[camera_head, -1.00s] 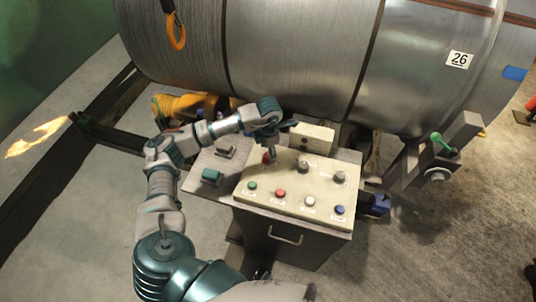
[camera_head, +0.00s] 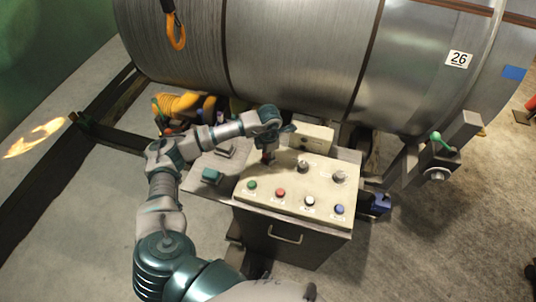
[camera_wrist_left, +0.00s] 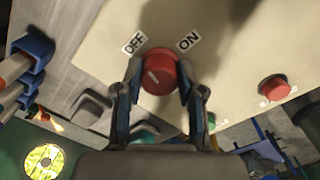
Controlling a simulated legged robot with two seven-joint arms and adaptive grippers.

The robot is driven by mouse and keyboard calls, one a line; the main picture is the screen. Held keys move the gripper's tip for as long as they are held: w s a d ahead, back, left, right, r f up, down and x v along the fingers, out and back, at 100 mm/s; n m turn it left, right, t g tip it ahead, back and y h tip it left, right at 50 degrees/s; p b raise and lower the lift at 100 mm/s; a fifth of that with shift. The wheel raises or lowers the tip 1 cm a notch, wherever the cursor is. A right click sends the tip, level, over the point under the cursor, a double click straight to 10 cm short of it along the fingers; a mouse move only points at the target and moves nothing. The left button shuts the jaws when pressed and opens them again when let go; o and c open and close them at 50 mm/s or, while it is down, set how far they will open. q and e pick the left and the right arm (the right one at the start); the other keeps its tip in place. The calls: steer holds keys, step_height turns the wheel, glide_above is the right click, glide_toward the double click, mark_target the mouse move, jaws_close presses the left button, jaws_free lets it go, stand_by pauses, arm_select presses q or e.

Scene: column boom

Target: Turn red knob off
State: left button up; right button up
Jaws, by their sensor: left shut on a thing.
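The red knob (camera_wrist_left: 158,72) sits on the cream control panel, between an OFF label (camera_wrist_left: 134,43) and an ON label (camera_wrist_left: 188,41) in the left wrist view. Its white mark lies toward the lower left of its face in that view. My left gripper (camera_wrist_left: 158,80) is shut on the red knob, one finger on each side. In the head view my left gripper (camera_head: 268,157) reaches down to the upper left of the panel (camera_head: 262,208), and the knob is mostly hidden there. My right gripper is not in view.
Two grey knobs (camera_head: 303,166) (camera_head: 339,177) stand right of the gripper. Green (camera_head: 252,185), red (camera_head: 281,193), white (camera_head: 310,201) and blue (camera_head: 339,210) buttons line the panel's front. A large metal cylinder (camera_head: 300,60) lies behind. A teal block (camera_head: 212,175) is at left.

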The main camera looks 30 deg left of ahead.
arm_select(q)
steer(key=n, duration=0.3)
steer(key=o, duration=1.1)
steer(key=shift+o, duration=0.2)
steer(key=shift+a, duration=0.1)
steer(key=shift+r, duration=0.1)
step_height(320, 180, up, 12)
steer(key=shift+d, duration=0.2)
steer(key=shift+f, duration=0.2)
